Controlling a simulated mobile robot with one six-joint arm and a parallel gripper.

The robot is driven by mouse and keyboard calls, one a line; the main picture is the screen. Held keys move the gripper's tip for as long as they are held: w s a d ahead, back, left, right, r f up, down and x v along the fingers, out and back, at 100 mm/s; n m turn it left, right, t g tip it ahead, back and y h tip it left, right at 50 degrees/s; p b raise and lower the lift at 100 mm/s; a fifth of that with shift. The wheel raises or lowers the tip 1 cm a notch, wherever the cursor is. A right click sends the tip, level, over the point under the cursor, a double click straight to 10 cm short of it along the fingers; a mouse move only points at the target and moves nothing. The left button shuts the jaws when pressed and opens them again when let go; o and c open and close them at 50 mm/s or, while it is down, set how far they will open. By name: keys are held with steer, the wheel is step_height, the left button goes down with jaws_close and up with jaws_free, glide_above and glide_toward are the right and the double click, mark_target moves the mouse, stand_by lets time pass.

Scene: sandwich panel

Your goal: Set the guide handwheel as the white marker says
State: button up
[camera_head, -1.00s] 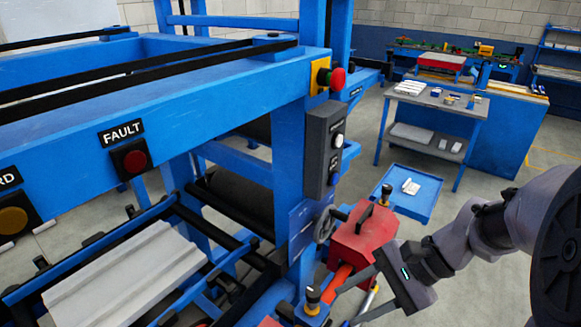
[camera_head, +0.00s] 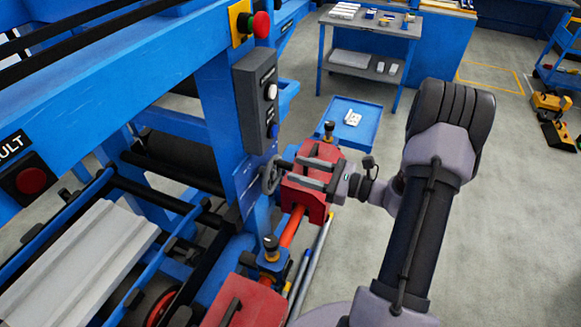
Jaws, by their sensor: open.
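The guide handwheel (camera_head: 269,179) is a small grey wheel on the left side of a red guide block (camera_head: 306,198). It is partly seen from the side, and its setting cannot be read. My gripper (camera_head: 289,171) is open, with its two fingers pointing left across the top of the red block towards the wheel. The fingertips are close to the wheel's right side; I cannot tell whether they touch it. A blue plate with faint markings (camera_head: 246,184) is just left of the wheel. I cannot make out a white marker on the wheel.
A black button box (camera_head: 257,100) and a red stop button (camera_head: 260,25) are on the blue frame above. A black knob (camera_head: 270,247) stands on the rail nearer me. A second red block (camera_head: 243,303) is at the bottom. Open floor lies to the right.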

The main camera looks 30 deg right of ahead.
mark_target(291, 166)
steer(key=shift+x, duration=1.6)
jaws_close()
steer(key=shift+d, duration=0.1)
